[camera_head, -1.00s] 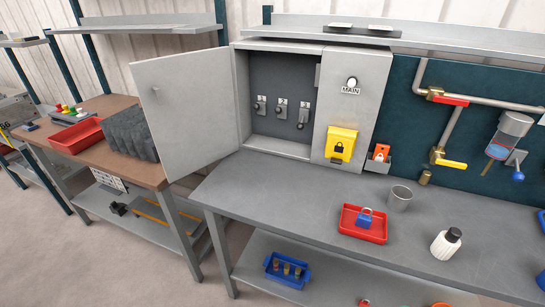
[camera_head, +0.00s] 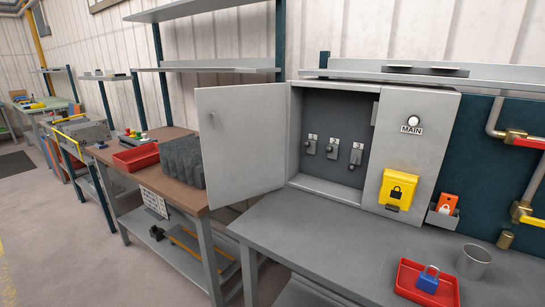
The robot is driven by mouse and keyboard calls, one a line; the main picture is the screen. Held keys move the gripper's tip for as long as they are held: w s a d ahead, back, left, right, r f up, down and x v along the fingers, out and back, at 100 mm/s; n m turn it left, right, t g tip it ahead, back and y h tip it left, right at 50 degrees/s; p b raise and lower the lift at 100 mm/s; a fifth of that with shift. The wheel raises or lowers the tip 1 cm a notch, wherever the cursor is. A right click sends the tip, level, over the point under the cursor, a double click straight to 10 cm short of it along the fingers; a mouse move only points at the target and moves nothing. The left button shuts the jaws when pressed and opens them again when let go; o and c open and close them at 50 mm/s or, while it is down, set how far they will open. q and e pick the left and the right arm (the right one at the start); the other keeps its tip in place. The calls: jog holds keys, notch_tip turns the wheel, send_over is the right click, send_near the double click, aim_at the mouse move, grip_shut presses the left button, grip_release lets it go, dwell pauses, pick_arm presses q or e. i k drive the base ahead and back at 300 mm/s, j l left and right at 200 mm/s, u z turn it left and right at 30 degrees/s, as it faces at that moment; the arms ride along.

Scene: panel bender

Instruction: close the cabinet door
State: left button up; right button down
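The grey cabinet (camera_head: 297,131) stands at the back of the grey workbench. Its door (camera_head: 241,143) is hinged on the left and stands wide open, swung out to the left, with a small knob (camera_head: 212,116) near its free edge. Inside the cabinet are 3 switches with levers (camera_head: 333,147). The right part of the cabinet is a closed panel marked MAIN (camera_head: 411,129) with a yellow lock box (camera_head: 396,187). Neither gripper shows in the head view.
A red tray (camera_head: 405,275) with a blue padlock (camera_head: 428,279) and a grey cup (camera_head: 473,262) stand on the workbench (camera_head: 325,250) at the right. A brown-topped table (camera_head: 187,188) with a red bin (camera_head: 136,158) and a dark grey block (camera_head: 183,160) is left of the door. The bench before the cabinet is clear.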

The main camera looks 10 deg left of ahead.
aim_at(244, 158)
jog(key=j+z, duration=0.15)
jog(key=z, duration=0.3)
jog(key=i+j+z, duration=0.1)
jog(key=j+z, duration=0.15)
jog(key=z, duration=0.15)
jog(key=j+z, duration=0.15)
jog(key=z, duration=0.3)
jog(key=j+z, duration=0.15)
jog(key=j, duration=0.3)
jog(key=k+j+z, duration=0.1)
jog(key=j, duration=0.35)
jog(key=j+z, duration=0.15)
jog(key=j, duration=0.35)
jog(key=k+j+z, duration=0.1)
jog(key=j, duration=0.3)
jog(key=k+j+z, duration=0.15)
jog(key=j, duration=0.3)
jog(key=k+j+z, duration=0.15)
jog(key=j, duration=0.25)
jog(key=k+j+z, duration=0.1)
jog(key=j, duration=0.35)
jog(key=k+j, duration=0.15)
jog(key=j, duration=0.2)
jog(key=k+j, duration=0.15)
jog(key=j, duration=0.15)
jog(key=k+j, duration=0.15)
jog(key=j, duration=0.2)
jog(key=k+j, duration=0.15)
jog(key=j, duration=0.2)
